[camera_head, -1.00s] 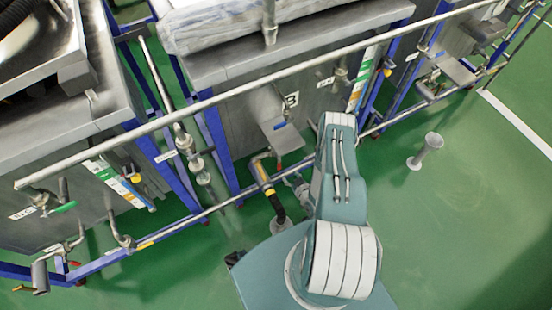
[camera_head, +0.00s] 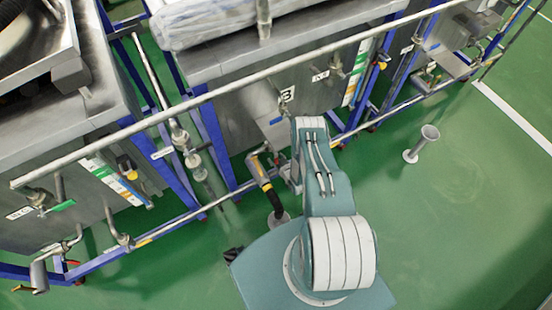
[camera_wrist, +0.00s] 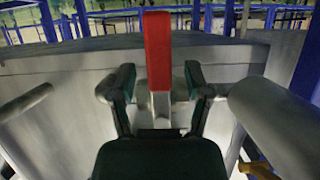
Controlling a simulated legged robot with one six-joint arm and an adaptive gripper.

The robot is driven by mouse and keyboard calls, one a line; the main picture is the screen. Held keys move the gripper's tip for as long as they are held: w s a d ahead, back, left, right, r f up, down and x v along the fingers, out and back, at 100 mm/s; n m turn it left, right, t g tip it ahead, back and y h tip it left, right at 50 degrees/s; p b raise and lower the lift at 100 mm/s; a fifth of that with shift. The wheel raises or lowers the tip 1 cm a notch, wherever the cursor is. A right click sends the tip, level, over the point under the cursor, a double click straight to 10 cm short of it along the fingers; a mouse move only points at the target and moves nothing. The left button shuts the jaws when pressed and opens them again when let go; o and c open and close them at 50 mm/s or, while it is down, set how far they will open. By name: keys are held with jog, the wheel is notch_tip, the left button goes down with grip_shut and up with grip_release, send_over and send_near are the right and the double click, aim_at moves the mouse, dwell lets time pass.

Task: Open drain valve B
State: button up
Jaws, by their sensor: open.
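The red valve handle (camera_wrist: 157,45) stands upright on a pale metal stem in the wrist view. My gripper (camera_wrist: 158,88) has its two dark fingers apart, one on each side of the handle and stem. Gaps show on both sides, so the fingers do not appear to touch it. In the head view, the tank marked B (camera_head: 235,120) stands at the middle, with its B label (camera_head: 287,94) just above my arm.
Thick grey pipes flank the gripper, left (camera_wrist: 25,105) and right (camera_wrist: 275,125). A long horizontal rail (camera_head: 230,88) crosses in front of the tanks. A pipe with a yellow band (camera_head: 260,172) stands left of my arm.

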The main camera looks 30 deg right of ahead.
grip_shut()
jog(key=shift+d, duration=0.1)
jog(key=shift+w+d+r+n+t+h, duration=0.1)
jog(key=shift+d+r+n+t+h, duration=0.75)
jog(key=shift+n, duration=1.4)
jog(key=shift+s+d+r+n+t+h, duration=0.1)
jog(key=shift+d+r+n+t+h, duration=0.2)
jog(key=shift+n+h, duration=1.55)
jog(key=shift+w+d+r+n+t+h, duration=0.1)
jog(key=shift+d+r+n+t+h, duration=0.45)
jog(key=shift+n, duration=2.15)
jog(key=shift+a+r, duration=0.1)
grip_release()
